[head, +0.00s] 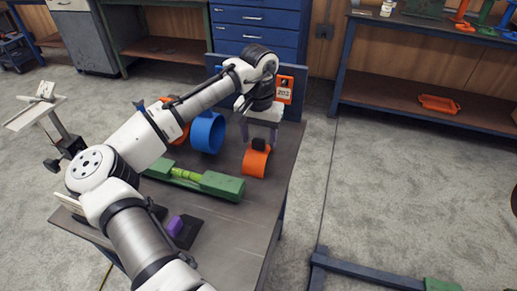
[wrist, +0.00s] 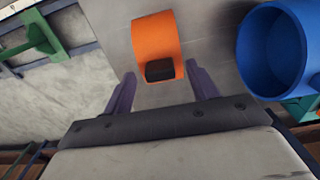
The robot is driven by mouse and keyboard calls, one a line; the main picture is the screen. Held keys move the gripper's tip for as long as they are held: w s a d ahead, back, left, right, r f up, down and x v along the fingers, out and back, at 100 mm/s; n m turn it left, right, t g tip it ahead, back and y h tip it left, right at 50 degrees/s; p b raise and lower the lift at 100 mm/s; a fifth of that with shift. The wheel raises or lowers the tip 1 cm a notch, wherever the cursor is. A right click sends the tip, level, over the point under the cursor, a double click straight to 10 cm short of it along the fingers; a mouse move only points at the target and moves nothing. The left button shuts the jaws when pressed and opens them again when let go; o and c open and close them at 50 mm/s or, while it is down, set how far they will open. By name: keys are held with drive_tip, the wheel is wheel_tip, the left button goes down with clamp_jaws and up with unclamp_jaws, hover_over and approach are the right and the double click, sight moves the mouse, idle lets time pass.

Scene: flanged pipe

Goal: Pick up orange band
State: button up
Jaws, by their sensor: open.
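The orange band (head: 255,163) is a short, wide ring with a black block on it, resting on the grey table (head: 236,228) near its right edge. In the wrist view the band (wrist: 154,34) lies ahead of the fingers, its black block (wrist: 160,70) nearest them. My gripper (head: 260,141) is open and points down just above and behind the band in the head view. In the wrist view its two purplish fingers (wrist: 164,82) stand apart, one to each side of the block's line. Nothing is held. Whether the fingers overlap the band in height is unclear.
A blue ring (head: 207,133) stands left of the band, with another orange round part (head: 174,123) beyond it. An orange "203" sign (head: 284,89) is behind.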

sight(258, 151)
drive_tip(key=shift+s+f, duration=0.1)
drive_tip(key=shift+f, duration=1.65)
drive_tip(key=c, duration=0.6)
drive_tip(key=shift+r, duration=0.1)
